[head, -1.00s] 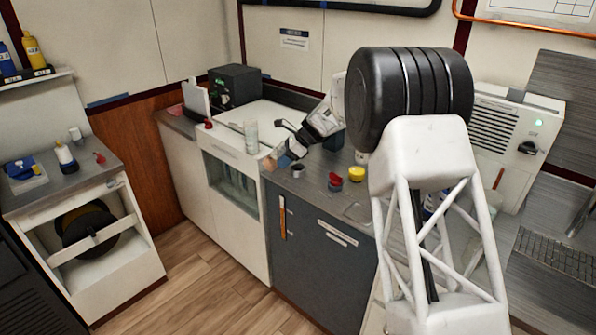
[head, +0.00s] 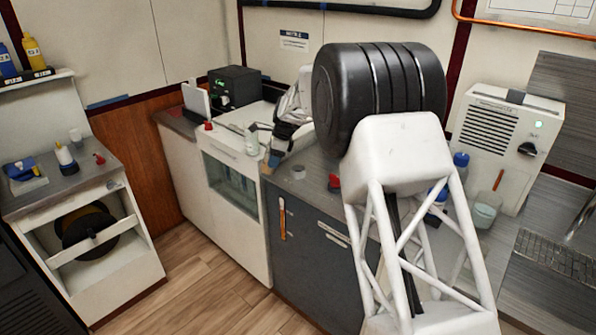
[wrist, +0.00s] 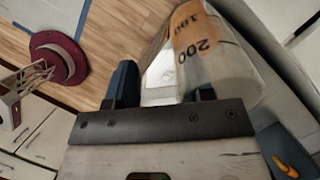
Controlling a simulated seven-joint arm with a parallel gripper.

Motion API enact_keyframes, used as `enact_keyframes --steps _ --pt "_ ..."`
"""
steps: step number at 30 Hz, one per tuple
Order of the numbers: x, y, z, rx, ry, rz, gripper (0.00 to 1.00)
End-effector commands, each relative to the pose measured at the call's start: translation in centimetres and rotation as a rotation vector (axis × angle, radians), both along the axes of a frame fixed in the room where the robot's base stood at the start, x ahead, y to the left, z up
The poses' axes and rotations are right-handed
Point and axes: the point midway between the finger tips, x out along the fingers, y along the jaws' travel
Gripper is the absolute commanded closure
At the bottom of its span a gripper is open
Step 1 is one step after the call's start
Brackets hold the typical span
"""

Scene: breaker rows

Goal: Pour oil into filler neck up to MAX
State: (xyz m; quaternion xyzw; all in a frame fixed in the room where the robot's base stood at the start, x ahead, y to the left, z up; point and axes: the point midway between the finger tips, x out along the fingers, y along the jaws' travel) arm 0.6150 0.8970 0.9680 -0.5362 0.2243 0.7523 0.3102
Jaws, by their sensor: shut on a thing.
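A clear graduated beaker (wrist: 218,68) with 100 and 200 marks is held between the blue fingers of my gripper (wrist: 163,88) in the wrist view. Its far end looks amber; I cannot tell whether that is oil or a marked band. In the head view the beaker (head: 252,140) is at the edge of the white counter section, with my gripper (head: 268,146) just right of it, partly hidden by my arm. I cannot make out the filler neck or a MAX mark.
A red cap (head: 334,182) and a grey ring (head: 297,172) lie on the grey counter. A black box (head: 234,86) stands behind. A blue bottle (head: 460,165) and a pale green cup (head: 485,212) stand right of my arm. A maroon disc (wrist: 58,58) shows in the wrist view.

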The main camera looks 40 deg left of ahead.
Motion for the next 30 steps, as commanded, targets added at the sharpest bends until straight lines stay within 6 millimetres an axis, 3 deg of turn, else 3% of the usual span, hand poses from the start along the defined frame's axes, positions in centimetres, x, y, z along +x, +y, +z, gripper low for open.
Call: enact_keyframes --steps 30 --pt "-1.8 1.7 -0.6 -0.229 -0.235 0.002 0.9"
